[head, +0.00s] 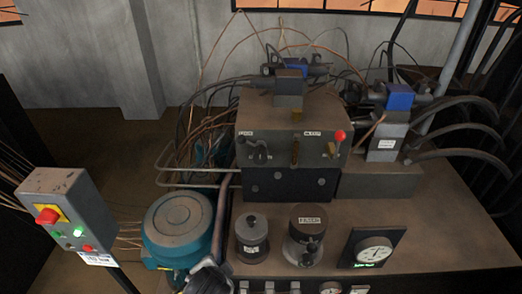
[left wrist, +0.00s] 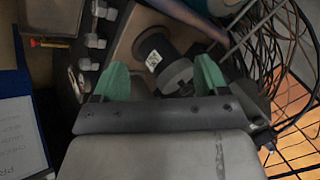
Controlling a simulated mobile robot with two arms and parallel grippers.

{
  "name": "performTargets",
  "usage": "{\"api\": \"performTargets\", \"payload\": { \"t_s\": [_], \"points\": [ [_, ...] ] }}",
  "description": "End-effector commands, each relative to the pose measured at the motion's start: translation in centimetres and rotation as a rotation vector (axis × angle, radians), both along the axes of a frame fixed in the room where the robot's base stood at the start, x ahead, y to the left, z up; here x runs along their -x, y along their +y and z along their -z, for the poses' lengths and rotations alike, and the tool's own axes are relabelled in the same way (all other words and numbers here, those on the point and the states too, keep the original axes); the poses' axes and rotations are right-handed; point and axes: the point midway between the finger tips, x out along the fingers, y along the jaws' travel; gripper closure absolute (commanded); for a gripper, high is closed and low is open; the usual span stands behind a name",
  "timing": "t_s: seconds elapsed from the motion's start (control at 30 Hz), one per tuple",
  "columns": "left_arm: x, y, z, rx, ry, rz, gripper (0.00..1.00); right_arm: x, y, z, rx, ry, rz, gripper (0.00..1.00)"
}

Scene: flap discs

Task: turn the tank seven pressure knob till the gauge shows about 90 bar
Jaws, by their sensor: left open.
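A round white-faced gauge (head: 375,251) in a black square frame stands at the front right of the bench, with a small green lit label. Its needle reading is too small to tell. My left gripper (left wrist: 162,72) is open, its two green fingertips apart with nothing gripped. A dark round part (left wrist: 158,46) with a small white label lies beyond and between the fingertips, with a grey cylinder beside it. I cannot tell whether either is the tank seven knob. My right gripper is not in view.
A blue-green motor (head: 178,225) stands left of the bench, with two capped canisters (head: 252,235) (head: 305,232) beside it. A grey button box (head: 62,210) is at the left. Hoses crowd the right.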

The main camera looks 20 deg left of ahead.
Motion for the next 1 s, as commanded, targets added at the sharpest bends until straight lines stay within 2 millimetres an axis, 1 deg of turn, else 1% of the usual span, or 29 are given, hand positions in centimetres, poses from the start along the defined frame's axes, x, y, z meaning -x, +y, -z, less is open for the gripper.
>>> {"api": "performTargets", "payload": {
  "t_s": [0.03,0.17,0.2,0.27,0.3,0.37,0.4,0.5,0.6,0.7,0.77,0.87,1.0],
  "points": [
    [-1.7,0.0,-1.1,-0.072,-0.038,0.049,0.26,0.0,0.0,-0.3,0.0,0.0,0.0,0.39],
    [-6.3,-0.1,-3.3,-0.313,-0.13,0.192,0.26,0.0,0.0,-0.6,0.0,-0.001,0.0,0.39],
    [-7.9,-0.3,-4.1,-0.403,-0.16,0.244,0.26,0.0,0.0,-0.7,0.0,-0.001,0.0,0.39],
    [-10.5,-0.6,-5.3,-0.556,-0.202,0.324,0.26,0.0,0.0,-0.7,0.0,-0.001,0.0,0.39],
    [-12.2,-1.0,-6.2,-0.665,-0.23,0.381,0.26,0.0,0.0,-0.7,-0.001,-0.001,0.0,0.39],
    [-14.9,-1.7,-7.7,-0.847,-0.266,0.469,0.26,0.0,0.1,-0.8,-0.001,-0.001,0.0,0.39],
    [-16.5,-2.3,-8.6,-0.967,-0.286,0.524,0.26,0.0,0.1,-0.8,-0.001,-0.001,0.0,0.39],
    [-19.6,-3.6,-10.5,-1.227,-0.314,0.635,0.26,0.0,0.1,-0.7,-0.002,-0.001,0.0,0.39],
    [-21.2,-4.5,-11.5,-1.383,-0.322,0.695,0.26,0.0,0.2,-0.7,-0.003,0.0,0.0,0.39],
    [-22.0,-4.8,-11.9,-1.443,-0.323,0.718,0.26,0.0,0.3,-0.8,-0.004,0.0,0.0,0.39],
    [-22.5,-4.7,-12.0,-1.449,-0.322,0.72,0.26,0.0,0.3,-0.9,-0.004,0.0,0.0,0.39],
    [-23.7,-4.3,-12.1,-1.447,-0.322,0.719,0.26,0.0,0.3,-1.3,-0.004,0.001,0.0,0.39],
    [-26.1,-3.6,-12.1,-1.444,-0.322,0.718,0.26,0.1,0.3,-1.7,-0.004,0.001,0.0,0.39]
  ]
}}
